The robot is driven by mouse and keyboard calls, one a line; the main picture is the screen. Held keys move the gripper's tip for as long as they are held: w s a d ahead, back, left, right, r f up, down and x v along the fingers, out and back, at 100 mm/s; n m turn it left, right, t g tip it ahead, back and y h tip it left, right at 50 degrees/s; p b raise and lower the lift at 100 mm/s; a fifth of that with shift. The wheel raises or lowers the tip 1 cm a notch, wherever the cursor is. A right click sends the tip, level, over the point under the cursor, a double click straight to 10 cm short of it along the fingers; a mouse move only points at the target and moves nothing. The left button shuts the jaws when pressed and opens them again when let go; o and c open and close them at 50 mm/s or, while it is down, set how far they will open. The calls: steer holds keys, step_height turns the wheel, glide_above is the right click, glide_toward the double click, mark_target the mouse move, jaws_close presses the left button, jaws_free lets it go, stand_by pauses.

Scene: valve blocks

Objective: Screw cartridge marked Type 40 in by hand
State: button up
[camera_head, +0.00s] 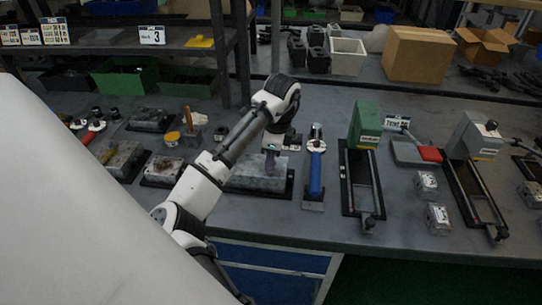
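My gripper (271,160) points down over a grey metal valve block (247,183) on a dark mat, in the middle of the bench. A small dull purple-grey piece shows at its fingertips; I cannot tell whether it is a cartridge, a finger or part of the block. I also cannot tell whether the fingers are open or shut, or whether they touch the block. My forearm crosses the block's left side. No Type 40 marking is readable here.
A blue-handled tool (316,175) lies just right of the block. Further right stand a green-headed fixture (365,125) and a grey-headed fixture (470,135), with small labelled blocks (427,185) between them. More metal blocks (122,158) lie left. A shelf post (243,60) rises behind my arm.

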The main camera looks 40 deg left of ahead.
steer(key=shift+p, duration=0.4)
stand_by(0.4)
steer(key=c, duration=0.8)
steer(key=m, duration=0.4)
steer(key=shift+s+m+t, duration=0.1)
steer(key=shift+m+t, duration=0.2)
steer(key=shift+m, duration=0.1)
steer(key=m, duration=0.4)
steer(key=shift+m+t, duration=0.3)
steer(key=m, duration=0.6)
steer(key=shift+t, duration=0.3)
steer(key=m+h, duration=0.1)
steer(key=m, duration=0.5)
steer(key=shift+s+a, duration=0.1)
